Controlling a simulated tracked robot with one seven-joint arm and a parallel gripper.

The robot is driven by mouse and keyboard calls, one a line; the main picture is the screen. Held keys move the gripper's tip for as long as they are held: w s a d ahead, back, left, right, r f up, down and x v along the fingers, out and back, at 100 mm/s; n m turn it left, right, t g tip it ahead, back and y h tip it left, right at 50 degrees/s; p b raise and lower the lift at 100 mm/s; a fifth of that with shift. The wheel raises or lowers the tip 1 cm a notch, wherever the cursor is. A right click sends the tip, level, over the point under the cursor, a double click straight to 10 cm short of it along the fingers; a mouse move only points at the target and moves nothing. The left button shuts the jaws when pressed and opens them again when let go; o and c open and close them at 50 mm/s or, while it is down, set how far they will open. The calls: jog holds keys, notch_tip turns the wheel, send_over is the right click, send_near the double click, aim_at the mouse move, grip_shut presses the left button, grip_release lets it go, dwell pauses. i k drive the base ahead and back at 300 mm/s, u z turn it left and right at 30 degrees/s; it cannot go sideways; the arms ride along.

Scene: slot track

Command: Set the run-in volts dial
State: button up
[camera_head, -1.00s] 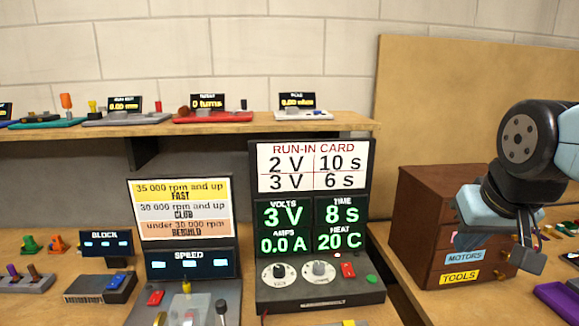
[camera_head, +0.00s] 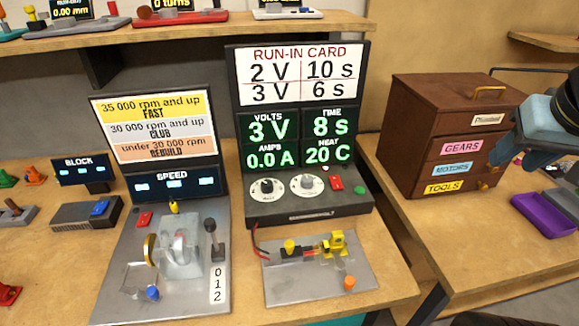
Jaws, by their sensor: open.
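The run-in supply (camera_head: 290,217) is a black box with a screen and two round dials below it. The left dial (camera_head: 267,187) is a black knob on a white scale. The right dial (camera_head: 306,185) is a grey knob on a white scale. Their small labels are too small to read. The screen (camera_head: 297,138) shows VOLTS 3 V, TIME 8 s, AMPS 0.0 A and HEAT 20 C. The run-in card (camera_head: 303,77) above reads 2 V 10 s and 3 V 6 s. Only part of my arm shows at the right edge, apart from the dials; my gripper's fingers are out of sight.
A red switch (camera_head: 335,183) and green button (camera_head: 360,190) sit right of the dials. A metal plate (camera_head: 370,285) with a small motor rig stands in front. The speed tester (camera_head: 178,305) is at left. A brown drawer cabinet (camera_head: 410,125) and purple tray (camera_head: 545,215) are at right.

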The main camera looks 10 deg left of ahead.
aim_at(267, 186)
jog(key=u, duration=0.05)
jog(key=k, duration=0.55)
jog(key=u, duration=0.75)
jog(key=i, duration=0.5)
